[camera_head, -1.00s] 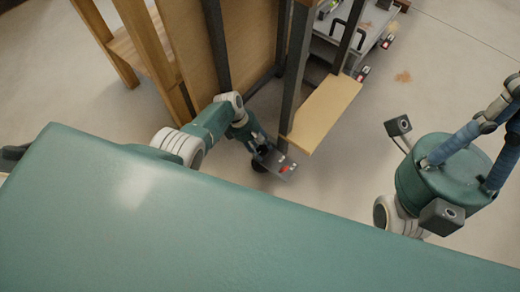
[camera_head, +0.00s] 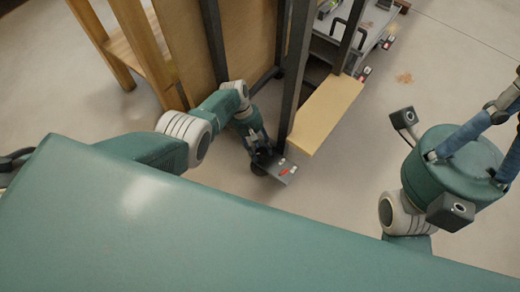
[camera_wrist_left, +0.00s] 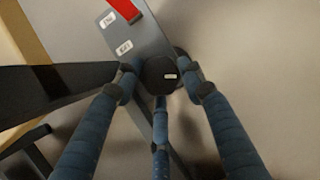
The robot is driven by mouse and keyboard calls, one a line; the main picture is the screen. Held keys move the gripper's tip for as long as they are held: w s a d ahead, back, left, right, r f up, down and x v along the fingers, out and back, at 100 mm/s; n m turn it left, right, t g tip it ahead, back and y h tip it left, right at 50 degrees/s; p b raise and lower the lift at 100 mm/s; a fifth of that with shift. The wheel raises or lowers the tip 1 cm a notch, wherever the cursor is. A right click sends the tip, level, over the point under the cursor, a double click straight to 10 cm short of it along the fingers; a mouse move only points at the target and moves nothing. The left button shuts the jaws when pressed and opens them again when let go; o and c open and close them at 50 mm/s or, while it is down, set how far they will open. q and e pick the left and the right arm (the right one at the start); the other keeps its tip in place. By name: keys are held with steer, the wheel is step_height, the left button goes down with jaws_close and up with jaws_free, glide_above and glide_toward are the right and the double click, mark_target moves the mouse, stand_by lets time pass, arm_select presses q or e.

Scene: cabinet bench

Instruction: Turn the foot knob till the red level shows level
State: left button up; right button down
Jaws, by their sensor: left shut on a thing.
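Dark bench posts (camera_head: 296,75) and a wooden board (camera_head: 326,113) stand close by the left gripper. A wooden stand (camera_head: 130,50) is at the left. A grey cart (camera_head: 360,35) is at the back. Bare floor (camera_head: 345,185) lies to the right.

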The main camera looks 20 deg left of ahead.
arm_select(q)
steer(key=shift+s+d, duration=0.2)
steer(key=shift+d, duration=0.25)
steer(key=o, duration=1.1)
steer(key=shift+a, duration=0.1)
steer(key=shift+w+a+r, duration=0.1)
steer(key=shift+a, duration=0.05)
steer(key=shift+w+a+r, duration=0.15)
steer(key=shift+a+r, duration=0.05)
steer(key=shift+r, duration=0.3)
steer(key=v, duration=1)
steer(key=shift+r, duration=0.35)
steer(key=shift+a, duration=0.1)
